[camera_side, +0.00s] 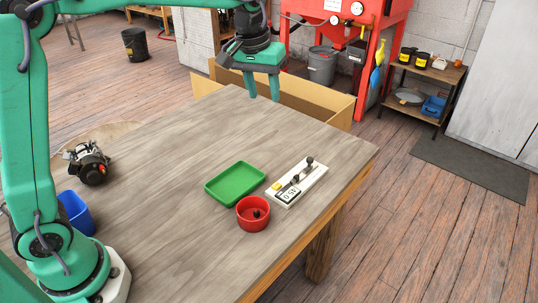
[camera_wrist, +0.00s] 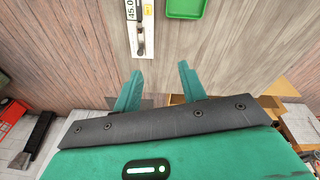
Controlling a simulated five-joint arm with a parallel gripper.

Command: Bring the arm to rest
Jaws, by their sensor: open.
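My gripper (camera_side: 263,91) hangs above the far end of the wooden table (camera_side: 215,150), near the cardboard box. Its two green fingers point down, stand apart and have nothing between them. The open fingers (camera_wrist: 158,74) also show in the wrist view. A green tray (camera_side: 235,184) lies on the table, well in front of the gripper. A red bowl (camera_side: 253,222) beside it holds a small dark piece. A white gauge board (camera_side: 300,180) with a display and dark parts lies to the right of the tray. The board (camera_wrist: 140,38) and tray (camera_wrist: 186,8) also show in the wrist view.
A dark, metallic alternator-like unit (camera_side: 87,163) and a blue bin (camera_side: 75,213) stand at the table's left. An open cardboard box (camera_side: 308,99) stands beyond the far edge. A red machine (camera_side: 385,45) is behind it. The table's middle is clear.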

